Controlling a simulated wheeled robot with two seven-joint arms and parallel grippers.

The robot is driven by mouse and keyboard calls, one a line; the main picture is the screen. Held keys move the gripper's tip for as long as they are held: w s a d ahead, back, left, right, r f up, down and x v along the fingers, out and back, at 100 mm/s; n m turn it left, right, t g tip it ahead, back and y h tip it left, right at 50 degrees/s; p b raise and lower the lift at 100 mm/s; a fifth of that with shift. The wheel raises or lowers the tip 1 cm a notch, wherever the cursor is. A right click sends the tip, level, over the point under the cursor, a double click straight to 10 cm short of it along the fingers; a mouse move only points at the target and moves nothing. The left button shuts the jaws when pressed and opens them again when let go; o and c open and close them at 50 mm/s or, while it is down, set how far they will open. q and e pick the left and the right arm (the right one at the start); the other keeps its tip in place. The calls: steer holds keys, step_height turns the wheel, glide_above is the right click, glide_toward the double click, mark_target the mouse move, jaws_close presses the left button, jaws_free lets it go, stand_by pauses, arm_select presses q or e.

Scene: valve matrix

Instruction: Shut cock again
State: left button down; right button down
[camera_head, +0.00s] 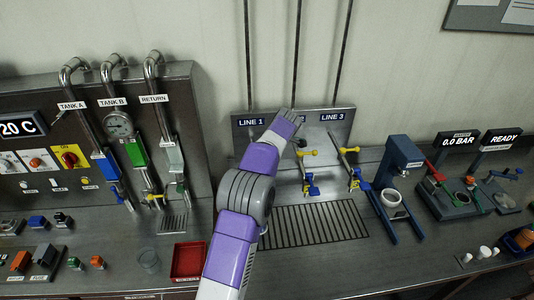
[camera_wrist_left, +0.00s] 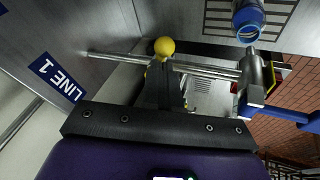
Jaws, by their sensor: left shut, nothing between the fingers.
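My left gripper (camera_head: 290,120) reaches up in front of the panel by the LINE 1 label (camera_head: 251,122) and hides the LINE 1 cock in the head view. In the left wrist view, the shut black fingers (camera_wrist_left: 163,84) are at a metal pipe, close to a yellow ball knob (camera_wrist_left: 165,46); I cannot tell whether they touch. The middle cock's yellow lever (camera_head: 304,153) and the LINE 3 cock's yellow lever (camera_head: 347,150) show to the right of my arm. My right gripper is not in view.
A slotted drain grate (camera_head: 315,223) lies below the cocks. A blue press-like stand (camera_head: 404,165) is at right. A red tray (camera_head: 189,261) and a glass (camera_head: 148,260) stand left of my arm. The tank panel with pipes (camera_head: 85,85) is further left.

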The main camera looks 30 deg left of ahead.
arm_select(q)
steer(key=shift+w+f+n+g+p, duration=0.1)
steer(key=shift+w+n+g+p, duration=0.3)
steer(key=shift+n+p, duration=0.4)
steer(key=shift+a, duration=0.1)
steer(key=shift+s+a, duration=0.2)
steer(key=shift+a, duration=0.55)
steer(key=s+d+r+b, duration=0.1)
steer(key=s+d+r, duration=0.1)
steer(key=r, duration=0.3)
steer(key=s+d+r+b, duration=0.1)
steer(key=s+d+r, duration=0.1)
steer(key=r, duration=0.4)
steer(key=shift+s+d+r, duration=0.15)
steer(key=shift+s+d, duration=0.15)
steer(key=shift+d, duration=0.55)
